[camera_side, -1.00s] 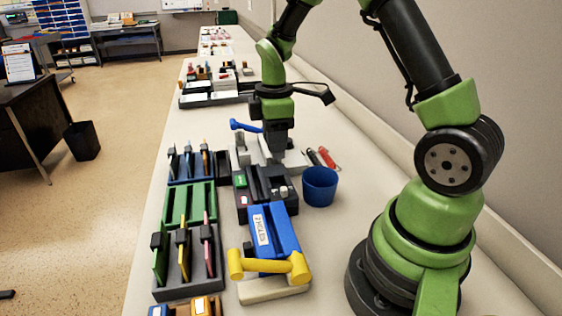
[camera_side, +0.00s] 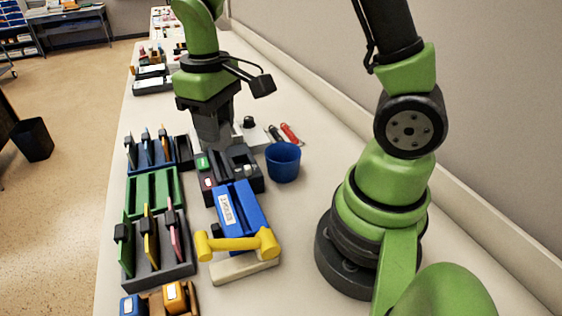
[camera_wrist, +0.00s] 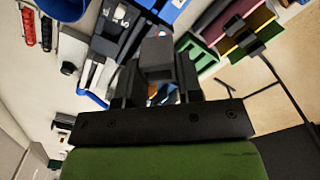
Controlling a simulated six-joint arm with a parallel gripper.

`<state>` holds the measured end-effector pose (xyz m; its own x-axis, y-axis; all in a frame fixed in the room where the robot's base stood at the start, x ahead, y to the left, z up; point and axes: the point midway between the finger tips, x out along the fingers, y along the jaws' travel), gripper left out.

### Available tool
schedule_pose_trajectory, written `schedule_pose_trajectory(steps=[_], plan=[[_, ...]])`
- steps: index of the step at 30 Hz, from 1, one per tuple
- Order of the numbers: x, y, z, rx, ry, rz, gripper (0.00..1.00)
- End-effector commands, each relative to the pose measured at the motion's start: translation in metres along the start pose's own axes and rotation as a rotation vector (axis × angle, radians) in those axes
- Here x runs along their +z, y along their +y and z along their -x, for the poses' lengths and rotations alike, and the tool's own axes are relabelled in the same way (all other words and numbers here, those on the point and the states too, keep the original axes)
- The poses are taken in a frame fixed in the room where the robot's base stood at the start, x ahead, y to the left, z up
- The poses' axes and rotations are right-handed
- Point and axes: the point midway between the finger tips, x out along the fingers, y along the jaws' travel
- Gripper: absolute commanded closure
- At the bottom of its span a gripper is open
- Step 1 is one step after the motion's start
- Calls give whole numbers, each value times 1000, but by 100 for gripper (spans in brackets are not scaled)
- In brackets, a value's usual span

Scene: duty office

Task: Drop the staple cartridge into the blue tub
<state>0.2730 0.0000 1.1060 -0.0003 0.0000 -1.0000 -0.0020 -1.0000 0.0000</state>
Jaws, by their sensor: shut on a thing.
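The blue tub (camera_side: 283,163) stands upright on the bench, right of the dark tray; part of it shows at the top left of the wrist view (camera_wrist: 60,8). My gripper (camera_side: 213,143) is left of and behind the tub, just behind the dark tray. In the wrist view its fingers (camera_wrist: 158,85) are closed on a dark grey block (camera_wrist: 157,52), which looks like the staple cartridge. In the side view the fingers mostly hide the held piece. I cannot tell its height above the bench.
The dark tray (camera_side: 250,182) and a blue stapler-like device (camera_side: 245,207) with a yellow handle (camera_side: 238,244) lie near the tub. Green (camera_side: 153,193) and dark racks stand left. Red and dark tools (camera_side: 290,133) lie behind the tub.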

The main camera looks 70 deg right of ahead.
Motion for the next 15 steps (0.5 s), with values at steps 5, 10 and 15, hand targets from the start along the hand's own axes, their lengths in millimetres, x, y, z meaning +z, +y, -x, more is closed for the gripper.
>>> schedule_pose_trajectory(steps=[5,10,15], plan=[[0,0,0,0,0,1,90],[0,18,0,0,0,-6,90],[8,71,0,0,1,-15,90]])
